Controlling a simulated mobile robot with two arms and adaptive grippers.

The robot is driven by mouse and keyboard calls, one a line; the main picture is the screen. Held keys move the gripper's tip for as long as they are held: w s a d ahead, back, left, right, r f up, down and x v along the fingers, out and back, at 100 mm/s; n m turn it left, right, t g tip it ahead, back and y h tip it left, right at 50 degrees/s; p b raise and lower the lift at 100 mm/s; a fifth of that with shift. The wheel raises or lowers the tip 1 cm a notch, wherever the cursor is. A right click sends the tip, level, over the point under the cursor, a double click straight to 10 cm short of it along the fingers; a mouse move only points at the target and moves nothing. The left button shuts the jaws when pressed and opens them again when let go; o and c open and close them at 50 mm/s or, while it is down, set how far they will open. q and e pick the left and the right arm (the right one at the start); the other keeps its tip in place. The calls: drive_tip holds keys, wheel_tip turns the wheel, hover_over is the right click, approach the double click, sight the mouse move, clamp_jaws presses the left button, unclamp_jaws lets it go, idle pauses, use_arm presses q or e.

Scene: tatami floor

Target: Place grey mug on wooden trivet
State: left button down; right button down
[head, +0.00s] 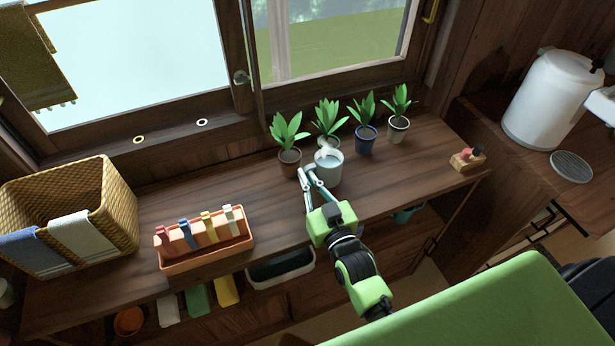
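A pale grey mug (329,168) stands upright on the wooden counter, in front of the row of potted plants. My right gripper (306,173) reaches in from the front, its fingertips at the mug's left side. The fingers come close together there; whether they hold the mug's handle is too small to tell. A round grey slatted disc (571,167) lies on the side counter at the right. It may be the trivet, but it does not look clearly wooden. My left gripper is not in view.
Potted plants (365,139) line the back by the window. A small wooden holder (467,160) sits at the counter's right end. A white canister (545,100) stands beside the disc. An orange caddy (207,245) and wicker basket (110,205) occupy the left.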

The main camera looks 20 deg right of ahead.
drive_tip(key=c, duration=2.7)
unclamp_jaws()
drive_tip(key=shift+f, duration=0.15)
drive_tip(key=o, duration=0.4)
